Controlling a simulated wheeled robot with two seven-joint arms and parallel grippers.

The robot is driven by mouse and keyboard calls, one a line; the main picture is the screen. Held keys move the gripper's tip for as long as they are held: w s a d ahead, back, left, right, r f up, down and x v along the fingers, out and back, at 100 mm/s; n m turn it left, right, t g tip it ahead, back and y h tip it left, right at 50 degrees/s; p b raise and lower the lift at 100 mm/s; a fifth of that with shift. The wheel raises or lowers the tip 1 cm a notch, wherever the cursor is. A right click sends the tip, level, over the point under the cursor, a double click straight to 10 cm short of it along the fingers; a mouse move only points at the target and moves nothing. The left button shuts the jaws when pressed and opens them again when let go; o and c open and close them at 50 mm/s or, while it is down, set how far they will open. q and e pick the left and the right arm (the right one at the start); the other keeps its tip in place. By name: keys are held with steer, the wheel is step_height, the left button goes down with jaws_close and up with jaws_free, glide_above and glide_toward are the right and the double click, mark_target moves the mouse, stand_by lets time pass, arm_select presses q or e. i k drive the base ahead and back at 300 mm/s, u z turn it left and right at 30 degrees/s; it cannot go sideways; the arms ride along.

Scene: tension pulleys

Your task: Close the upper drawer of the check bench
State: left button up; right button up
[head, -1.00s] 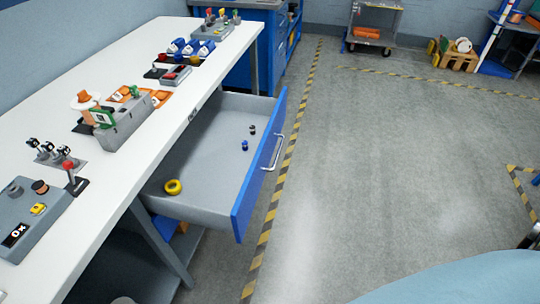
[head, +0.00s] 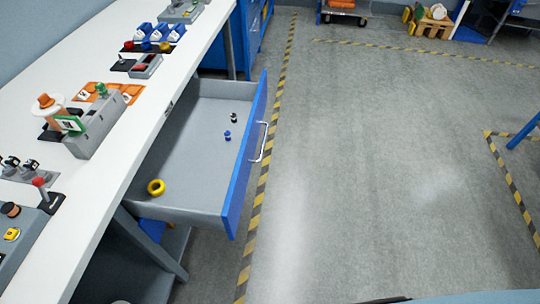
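The upper drawer (head: 196,150) of the check bench (head: 30,105) stands pulled far out to the right from under the white worktop. It has grey walls and floor and a blue front (head: 241,165). A pale bar handle (head: 262,142) sits on the outer side of the front. Inside the drawer lie a yellow ring (head: 156,187), a small blue part (head: 227,135) and a small dark part (head: 234,118). Neither of my grippers shows in the head view.
Open grey floor (head: 370,180) with yellow-black tape lies right of the drawer. A cart (head: 343,14) stands at the back.

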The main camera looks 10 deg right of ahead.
mark_target(205, 176)
steer(key=u, duration=2.7)
steer(key=k, duration=0.65)
steer(key=z, duration=1.45)
